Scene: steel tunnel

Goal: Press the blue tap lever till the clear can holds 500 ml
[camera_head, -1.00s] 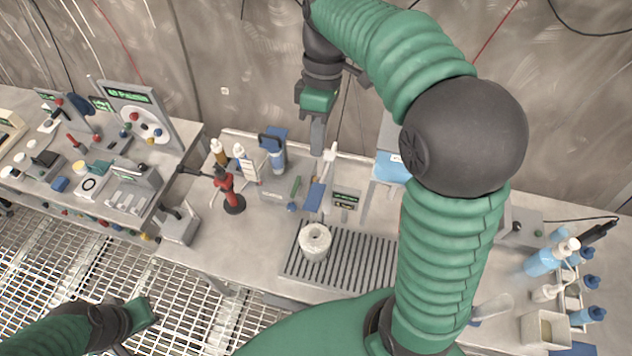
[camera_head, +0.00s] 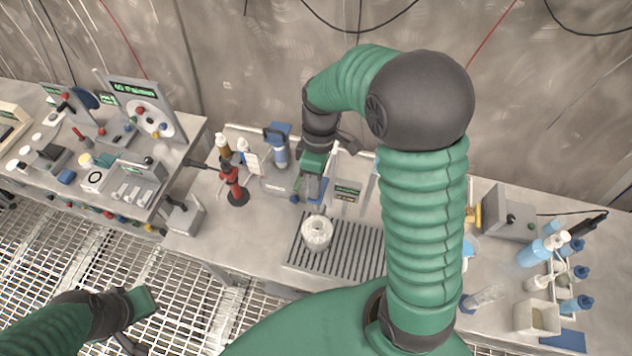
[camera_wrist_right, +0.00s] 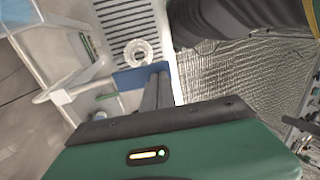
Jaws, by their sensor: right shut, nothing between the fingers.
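The clear can (camera_head: 317,235) stands upright on the slotted drip tray (camera_head: 352,262), and its round rim shows in the right wrist view (camera_wrist_right: 130,50). The blue tap lever (camera_wrist_right: 128,79) is a flat blue plate in the right wrist view, beside my fingers; in the head view my gripper mostly covers it. My right gripper (camera_head: 309,198) is shut and empty, its fingers pointing down at the lever just behind the can. I cannot tell whether they touch it. The can's water level is unreadable. My left gripper (camera_head: 150,303) hangs low at the left, away from the bench.
A small display box (camera_head: 347,191) stands right of the tap. Bottles in a rack (camera_head: 562,285) stand at the right. My right arm hides part of the bench.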

